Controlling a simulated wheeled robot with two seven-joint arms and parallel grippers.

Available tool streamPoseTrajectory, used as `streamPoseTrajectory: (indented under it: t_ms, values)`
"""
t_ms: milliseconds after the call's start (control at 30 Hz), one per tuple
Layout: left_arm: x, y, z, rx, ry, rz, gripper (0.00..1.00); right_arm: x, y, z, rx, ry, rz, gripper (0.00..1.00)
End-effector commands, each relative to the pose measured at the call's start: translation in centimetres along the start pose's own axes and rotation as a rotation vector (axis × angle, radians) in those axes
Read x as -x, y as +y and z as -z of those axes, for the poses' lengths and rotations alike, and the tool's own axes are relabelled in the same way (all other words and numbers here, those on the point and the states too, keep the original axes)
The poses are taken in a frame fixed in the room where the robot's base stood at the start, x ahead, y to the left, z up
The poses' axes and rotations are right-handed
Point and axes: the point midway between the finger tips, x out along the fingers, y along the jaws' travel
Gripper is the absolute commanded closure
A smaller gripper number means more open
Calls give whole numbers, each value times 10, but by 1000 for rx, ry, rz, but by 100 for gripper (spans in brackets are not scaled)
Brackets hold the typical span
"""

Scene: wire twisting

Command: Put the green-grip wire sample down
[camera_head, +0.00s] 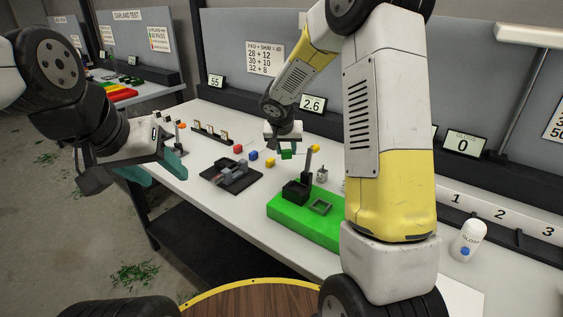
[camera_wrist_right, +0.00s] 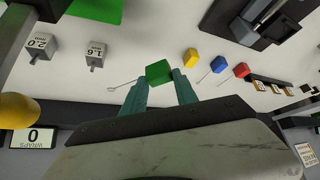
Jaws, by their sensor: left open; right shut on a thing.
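The green-grip wire sample (camera_head: 287,154) is held at my right gripper (camera_head: 285,148), close over the table's middle. In the right wrist view, its green block (camera_wrist_right: 158,71) sits between the two teal fingers of that gripper (camera_wrist_right: 161,76), and its thin wire sticks out to the left. I cannot tell whether the block touches the table. My left gripper (camera_head: 150,172) is open and empty, out past the table's left edge.
Red (camera_head: 238,148), blue (camera_head: 253,155) and yellow (camera_head: 270,162) grip samples lie to the left. A dark vise (camera_head: 232,176) and a green base with black trays (camera_head: 305,222) stand in front. Gauge blocks marked 2.0 (camera_wrist_right: 40,45) and 1.6 (camera_wrist_right: 95,52) are nearby.

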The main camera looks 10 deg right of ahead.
Motion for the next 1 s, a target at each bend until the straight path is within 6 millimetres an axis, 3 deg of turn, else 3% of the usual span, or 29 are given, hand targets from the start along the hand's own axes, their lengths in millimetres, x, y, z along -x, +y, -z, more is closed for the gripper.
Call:
streamPoseTrajectory:
  t_ms: [133,533,933,967,1000]
  values:
    - [0,0,0,0,0,0,46,-26,-1,-16,3,-4,-2,100]
    - [0,0,0,0,0,0,46,-66,-3,-40,1,-3,-2,100]
    - [0,0,0,0,0,0,46,-72,-4,-44,0,-1,0,100]
    - [0,0,0,0,0,0,46,-72,-4,-43,0,0,0,59]
    - [0,0,0,0,0,0,46,-72,-4,-43,0,0,0,52]
